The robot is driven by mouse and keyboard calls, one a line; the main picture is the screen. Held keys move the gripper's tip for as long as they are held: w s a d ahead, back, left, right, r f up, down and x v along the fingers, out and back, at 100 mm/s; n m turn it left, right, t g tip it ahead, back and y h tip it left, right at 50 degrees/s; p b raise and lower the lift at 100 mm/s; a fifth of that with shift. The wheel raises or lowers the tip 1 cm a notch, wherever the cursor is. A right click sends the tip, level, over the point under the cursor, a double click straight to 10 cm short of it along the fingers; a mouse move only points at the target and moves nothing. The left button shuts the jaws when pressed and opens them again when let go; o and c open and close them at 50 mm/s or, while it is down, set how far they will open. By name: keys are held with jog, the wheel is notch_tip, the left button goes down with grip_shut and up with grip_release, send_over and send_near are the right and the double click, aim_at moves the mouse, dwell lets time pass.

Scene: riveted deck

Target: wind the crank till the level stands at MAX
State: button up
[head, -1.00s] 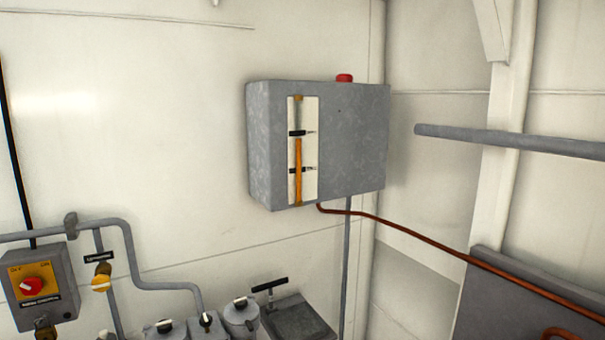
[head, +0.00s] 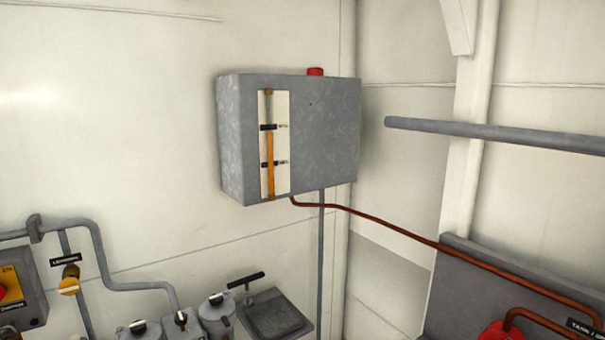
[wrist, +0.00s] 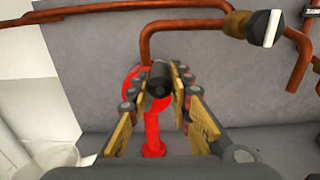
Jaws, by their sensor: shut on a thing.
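The gauge (head: 273,145) is a narrow upright white strip on the left part of a grey tank (head: 325,130) in the head view. Its orange column reaches up to about the upper of two black marks; the small lettering beside the marks is unreadable. The red crank (wrist: 153,130) shows in the wrist view against a grey panel, and part of a red piece (head: 503,332) shows at the lower right edge of the head view. My gripper (wrist: 159,82) is shut on the crank's black handle (wrist: 158,76). My gripper is outside the head view.
Copper pipes (wrist: 145,35) run above and right of the crank, with a white-handled brass fitting (wrist: 262,25) at upper right. In the head view, a grey bar (head: 490,137) crosses the right side and a copper pipe (head: 370,215) runs from the tank to the panel.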

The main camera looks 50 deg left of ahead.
notch_tip(320, 180, down, 13)
jog(key=b, duration=0.9)
jog(key=shift+o, duration=0.2)
jog(key=shift+w+a+r, duration=0.1)
jog(key=shift+w+a, duration=0.05)
jog(key=shift+a, duration=1.1)
jog(key=shift+w+a+r, duration=0.1)
jog(key=shift+w+a, duration=0.05)
jog(key=shift+a, duration=1.05)
jog(key=shift+c, duration=0.2)
jog(key=shift+d, duration=0.1)
